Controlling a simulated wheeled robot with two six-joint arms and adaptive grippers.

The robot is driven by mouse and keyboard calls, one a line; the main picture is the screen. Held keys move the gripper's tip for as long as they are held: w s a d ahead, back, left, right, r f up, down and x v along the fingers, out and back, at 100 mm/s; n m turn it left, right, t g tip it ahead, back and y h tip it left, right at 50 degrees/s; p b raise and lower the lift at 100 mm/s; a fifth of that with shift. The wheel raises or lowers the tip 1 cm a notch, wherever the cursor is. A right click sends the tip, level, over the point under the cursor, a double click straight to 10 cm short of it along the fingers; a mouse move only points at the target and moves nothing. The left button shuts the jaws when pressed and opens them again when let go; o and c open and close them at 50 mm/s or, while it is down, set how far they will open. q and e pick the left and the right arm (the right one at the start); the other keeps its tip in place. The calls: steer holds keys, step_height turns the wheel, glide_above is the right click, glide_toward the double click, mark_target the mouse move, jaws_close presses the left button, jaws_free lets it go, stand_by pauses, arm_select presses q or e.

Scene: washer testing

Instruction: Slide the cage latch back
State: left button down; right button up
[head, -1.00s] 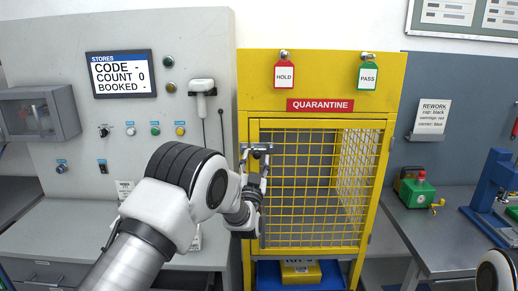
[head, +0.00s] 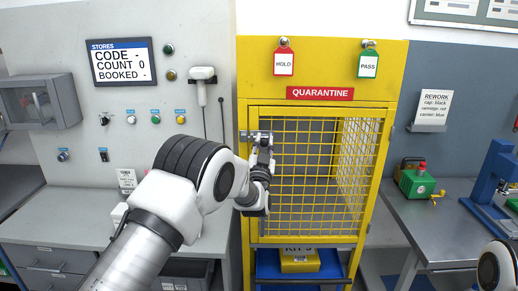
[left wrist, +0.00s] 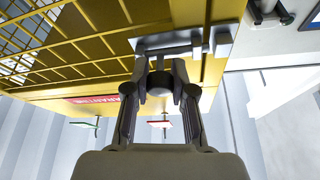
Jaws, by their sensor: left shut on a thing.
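The yellow quarantine cage (head: 248,200) stands in the middle of the head view with its mesh door closed. The grey metal cage latch (head: 246,136) is at the door's upper left edge. My left gripper (head: 264,146) is at the latch, its arm coming up from the lower left. In the left wrist view, the fingers of my left gripper (left wrist: 160,88) are shut on the dark latch knob (left wrist: 159,80), below the silver latch bar (left wrist: 170,50). My fingers partly hide the knob. My right gripper is out of view.
A HOLD tag (head: 284,63) and a PASS tag (head: 368,65) hang above the door. The grey control panel (head: 215,45) is to the left. A blue bin with a yellow box (head: 299,263) sits below the cage. A bench with a green device (head: 416,185) is at right.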

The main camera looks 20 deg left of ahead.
arm_select(q)
steer(key=shift+w+d+r, duration=0.15)
steer(key=shift+d, duration=0.5)
steer(key=shift+a, duration=0.15)
steer(key=c, duration=1.2)
jaws_free()
steer(key=shift+a, duration=0.1)
steer(key=shift+o, duration=1.3)
steer(key=shift+d, duration=0.55)
steer(key=shift+s+a, duration=0.15)
steer(key=shift+s, duration=0.1)
steer(key=v, duration=1.1)
steer(key=shift+s+f, duration=0.2)
steer(key=shift+f, duration=0.05)
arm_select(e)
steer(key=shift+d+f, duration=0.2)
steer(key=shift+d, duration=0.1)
